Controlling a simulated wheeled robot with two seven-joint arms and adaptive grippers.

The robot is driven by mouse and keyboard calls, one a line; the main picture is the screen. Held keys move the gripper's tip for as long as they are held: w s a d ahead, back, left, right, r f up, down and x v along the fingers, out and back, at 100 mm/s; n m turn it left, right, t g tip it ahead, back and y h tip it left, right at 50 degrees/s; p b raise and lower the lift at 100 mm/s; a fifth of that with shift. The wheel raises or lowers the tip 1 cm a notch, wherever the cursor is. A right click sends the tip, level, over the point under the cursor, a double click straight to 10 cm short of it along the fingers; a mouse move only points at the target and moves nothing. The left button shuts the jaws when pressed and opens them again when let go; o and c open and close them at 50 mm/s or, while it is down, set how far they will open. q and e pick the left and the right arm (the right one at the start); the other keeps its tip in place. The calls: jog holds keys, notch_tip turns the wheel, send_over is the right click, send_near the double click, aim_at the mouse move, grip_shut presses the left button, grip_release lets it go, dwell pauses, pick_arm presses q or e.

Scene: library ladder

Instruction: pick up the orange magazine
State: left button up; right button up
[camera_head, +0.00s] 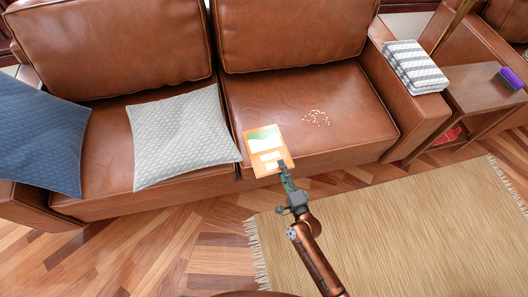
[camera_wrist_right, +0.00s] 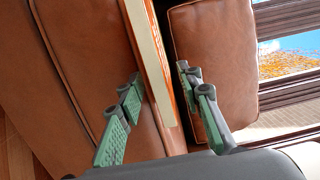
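The orange magazine (camera_head: 267,150) lies on the right seat cushion of the brown leather sofa, at its front edge, with its near end by my right gripper (camera_head: 284,168). In the right wrist view the magazine (camera_wrist_right: 152,65) shows nearly edge-on as a thin cream and orange strip. The green-padded fingers of my right gripper (camera_wrist_right: 160,76) are apart, one on each side of the strip. Whether either finger touches it I cannot tell. My left gripper is not in view.
A grey pillow (camera_head: 180,137) lies left of the magazine and a blue pillow (camera_head: 40,135) farther left. Small pale bits (camera_head: 317,118) lie on the cushion to the right. A striped folded cloth (camera_head: 414,67) is on the armrest. A tan rug (camera_head: 400,230) covers the floor in front.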

jog(key=shift+s+d+r, duration=0.15)
jog(key=shift+d+r, duration=0.05)
jog(key=shift+d, duration=0.05)
jog(key=shift+c, duration=0.3)
jog(key=shift+a+f, duration=0.2)
jog(key=c, duration=0.5)
jog(key=shift+d+r, duration=0.1)
jog(key=shift+d, duration=0.05)
grip_shut()
jog(key=shift+r, duration=0.15)
